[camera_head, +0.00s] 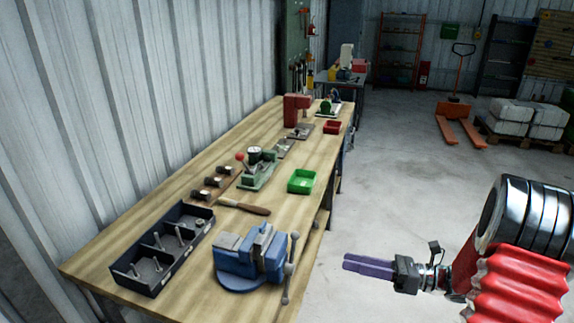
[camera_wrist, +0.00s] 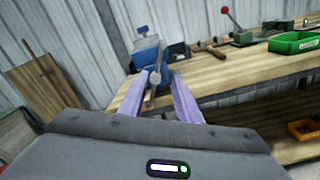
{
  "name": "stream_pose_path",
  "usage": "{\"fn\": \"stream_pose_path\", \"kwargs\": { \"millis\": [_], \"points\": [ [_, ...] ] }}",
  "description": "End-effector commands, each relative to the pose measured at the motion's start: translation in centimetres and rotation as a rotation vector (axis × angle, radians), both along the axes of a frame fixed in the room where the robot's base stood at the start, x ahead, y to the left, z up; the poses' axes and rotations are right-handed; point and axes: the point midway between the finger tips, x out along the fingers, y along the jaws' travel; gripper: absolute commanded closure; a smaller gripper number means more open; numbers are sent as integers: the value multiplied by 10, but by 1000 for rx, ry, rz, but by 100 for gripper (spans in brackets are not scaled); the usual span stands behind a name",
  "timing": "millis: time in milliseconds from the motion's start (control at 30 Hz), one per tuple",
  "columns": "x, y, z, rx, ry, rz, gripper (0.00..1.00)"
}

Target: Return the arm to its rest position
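My gripper (camera_head: 345,261) is at the lower right in the head view, off the bench's right edge over the floor. Its two purple fingers point left, towards the bench. In the wrist view my gripper (camera_wrist: 159,74) has its fingers spread apart with nothing held between them. The blue vise (camera_head: 250,254) shows beyond the fingertips in the wrist view (camera_wrist: 146,50), with its handle bar seen in the gap. My arm reaches out from the right side of the head view.
The wooden bench (camera_head: 160,208) runs along the wall. On it are a black divided tray (camera_head: 160,262), a green bin (camera_head: 301,181), a red bin (camera_head: 333,127) and a brush (camera_head: 243,207). Open floor lies right of the bench. An orange pallet truck (camera_head: 455,112) stands farther back.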

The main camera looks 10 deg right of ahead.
Motion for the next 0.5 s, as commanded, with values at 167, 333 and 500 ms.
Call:
{"fn": "stream_pose_path", "kwargs": {
  "millis": [167, 333, 500],
  "points": [
    [-1, 0, -11, -74, -48, 3, 70],
    [-24, 10, -46, -223, -79, 86, 70],
    [-53, 20, -64, -386, -139, 203, 70]
  ]
}}
